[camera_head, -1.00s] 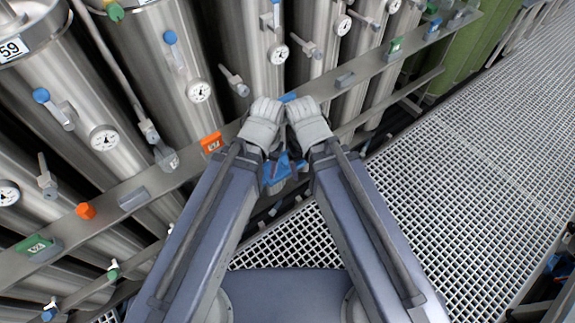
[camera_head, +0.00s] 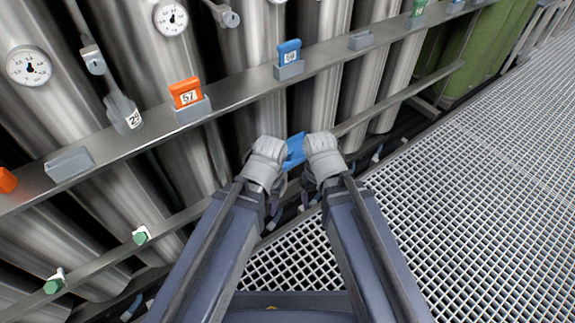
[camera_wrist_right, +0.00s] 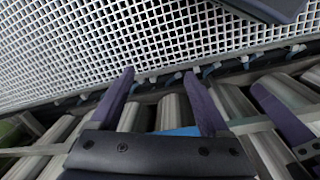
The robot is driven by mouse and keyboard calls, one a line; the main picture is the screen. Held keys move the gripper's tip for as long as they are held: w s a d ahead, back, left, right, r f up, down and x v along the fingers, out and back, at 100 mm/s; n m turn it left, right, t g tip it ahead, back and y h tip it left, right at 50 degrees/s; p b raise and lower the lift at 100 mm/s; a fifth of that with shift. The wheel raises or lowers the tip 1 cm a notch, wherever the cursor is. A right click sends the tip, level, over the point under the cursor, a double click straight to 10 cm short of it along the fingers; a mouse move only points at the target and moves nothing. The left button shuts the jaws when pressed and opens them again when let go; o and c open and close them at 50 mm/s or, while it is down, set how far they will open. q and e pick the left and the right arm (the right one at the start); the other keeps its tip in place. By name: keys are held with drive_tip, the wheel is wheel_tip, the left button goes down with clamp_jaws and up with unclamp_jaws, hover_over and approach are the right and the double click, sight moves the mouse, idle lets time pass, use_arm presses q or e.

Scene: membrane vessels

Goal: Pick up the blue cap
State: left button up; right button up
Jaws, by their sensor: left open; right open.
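A blue piece (camera_head: 295,150) shows between my two grippers in the head view, partly hidden by them. I cannot tell whether it is the blue cap. A patch of blue (camera_wrist_right: 180,131) also shows behind the gripper body in the right wrist view. My left gripper (camera_head: 266,162) is beside the blue piece on its left, and my right gripper (camera_head: 322,157) is on its right. In the wrist view the right gripper's two dark fingers (camera_wrist_right: 160,90) stand apart with nothing between their tips. The left fingers are hidden in the head view.
Steel vessels (camera_head: 315,65) stand behind a slanting metal rail (camera_head: 240,92). The rail carries a blue tag (camera_head: 289,52) and an orange tag (camera_head: 186,93). A lower rail (camera_head: 395,97) runs beneath. White grating (camera_head: 470,180) on the right is clear floor.

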drive_tip(key=w+d+f+m+t+b, duration=0.2)
drive_tip(key=w, duration=0.9)
drive_tip(key=w+a+r+t+y, duration=0.1)
drive_tip(key=w+a+t, duration=0.2)
drive_tip(key=w+a, duration=0.85)
drive_tip(key=b+x, duration=0.4)
drive_tip(key=x, duration=0.1)
drive_tip(key=d+b+x, duration=0.1)
drive_tip(key=b+x, duration=0.2)
drive_tip(key=shift+s+f, duration=0.2)
use_arm(q)
wheel_tip(320, 180, down, 10)
use_arm(e)
drive_tip(key=shift+r, duration=0.1)
clamp_jaws()
